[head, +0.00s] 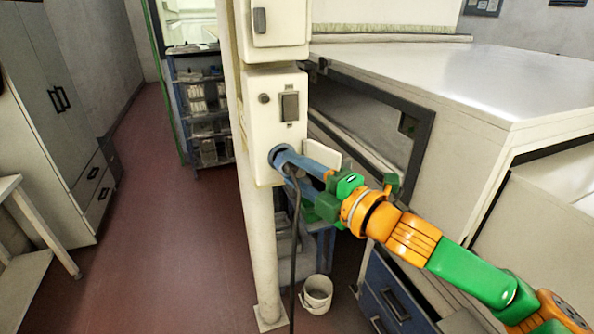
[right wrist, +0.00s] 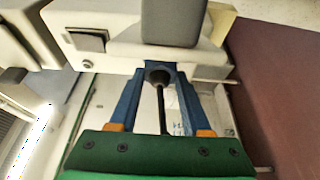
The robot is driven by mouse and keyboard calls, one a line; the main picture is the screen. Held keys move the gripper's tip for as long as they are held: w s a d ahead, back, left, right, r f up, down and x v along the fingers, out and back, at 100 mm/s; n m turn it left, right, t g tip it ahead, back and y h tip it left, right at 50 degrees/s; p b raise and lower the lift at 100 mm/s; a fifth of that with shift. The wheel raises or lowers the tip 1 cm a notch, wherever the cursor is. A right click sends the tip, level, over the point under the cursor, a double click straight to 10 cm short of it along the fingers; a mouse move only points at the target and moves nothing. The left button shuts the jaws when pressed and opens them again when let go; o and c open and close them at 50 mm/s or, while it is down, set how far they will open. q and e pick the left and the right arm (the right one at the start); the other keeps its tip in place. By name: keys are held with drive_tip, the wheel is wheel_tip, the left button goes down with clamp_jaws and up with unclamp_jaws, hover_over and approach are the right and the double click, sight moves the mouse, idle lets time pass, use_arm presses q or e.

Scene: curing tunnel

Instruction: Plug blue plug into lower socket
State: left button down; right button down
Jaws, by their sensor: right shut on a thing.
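The blue plug (head: 279,156) is at the lower front of a white box (head: 262,125) on a post, at or against its face. In the right wrist view the plug (right wrist: 159,70) sits between the blue fingertips, with a black cable running back from it. My right gripper (head: 284,160) is shut on the plug; its blue fingers point left at the box. The lower socket is hidden behind plug and fingers, so I cannot tell how far the plug is in. My left gripper is not in view.
A large white machine (head: 440,80) fills the right side. The red floor (head: 170,240) to the left is clear.

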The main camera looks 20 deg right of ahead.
drive_tip(key=shift+w+r, duration=0.1)
drive_tip(key=shift+w, duration=0.25)
drive_tip(key=shift+c, duration=1.4)
unclamp_jaws()
drive_tip(key=b+v, duration=0.5)
drive_tip(key=v, duration=0.2)
